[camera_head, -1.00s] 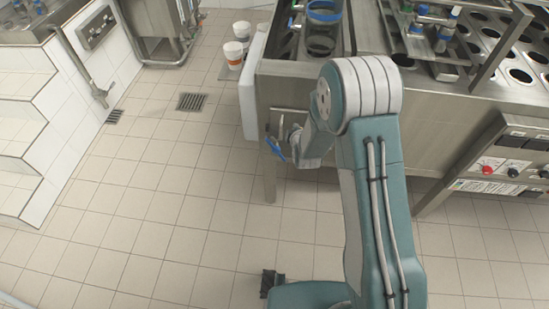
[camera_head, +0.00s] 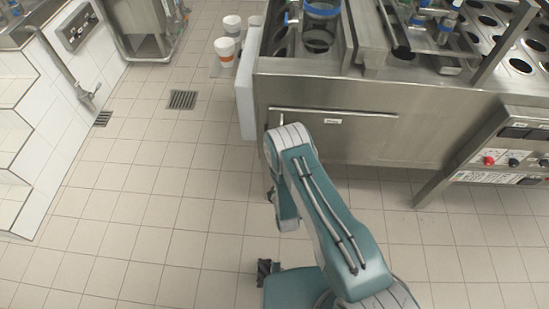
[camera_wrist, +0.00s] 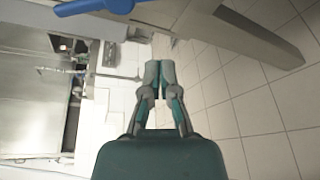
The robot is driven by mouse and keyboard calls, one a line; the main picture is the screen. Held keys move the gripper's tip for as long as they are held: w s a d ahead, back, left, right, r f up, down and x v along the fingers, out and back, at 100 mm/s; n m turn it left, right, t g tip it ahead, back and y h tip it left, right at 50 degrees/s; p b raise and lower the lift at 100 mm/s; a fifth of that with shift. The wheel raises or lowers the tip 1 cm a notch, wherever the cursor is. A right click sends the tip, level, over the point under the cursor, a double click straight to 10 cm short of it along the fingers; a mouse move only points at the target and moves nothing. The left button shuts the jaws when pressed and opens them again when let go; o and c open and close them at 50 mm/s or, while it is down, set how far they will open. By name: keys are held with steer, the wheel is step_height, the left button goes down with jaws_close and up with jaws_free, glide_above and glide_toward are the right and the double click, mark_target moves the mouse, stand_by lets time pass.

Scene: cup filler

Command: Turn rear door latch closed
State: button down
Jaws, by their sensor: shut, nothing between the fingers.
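My gripper (camera_wrist: 160,76) shows in the wrist view with its two fingers together and nothing between them. A blue bar (camera_wrist: 95,6), which looks like a lever grip, crosses the top left edge of that view, apart from the fingertips. In the head view, the steel panel (camera_head: 372,142) of the machine faces me, with a long horizontal bar (camera_head: 350,113) along it. My arm covers the lower left corner of this panel, so the blue lever and the gripper are hidden there. I cannot tell the latch's exact angle.
Paper cups (camera_head: 225,50) stand on a small shelf left of the machine. A control panel (camera_head: 505,160) with a red knob is at the right. A floor drain (camera_head: 183,99) lies in the open tiled floor, which is clear to the left.

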steer(key=shift+s+f+n, duration=0.5)
steer(key=shift+s+f, duration=0.3)
steer(key=shift+f, duration=0.1)
steer(key=shift+d, duration=0.1)
steer(key=shift+w, duration=0.1)
steer(key=w, duration=0.9)
steer(key=shift+w+d+r, duration=0.15)
steer(key=shift+d, duration=0.2)
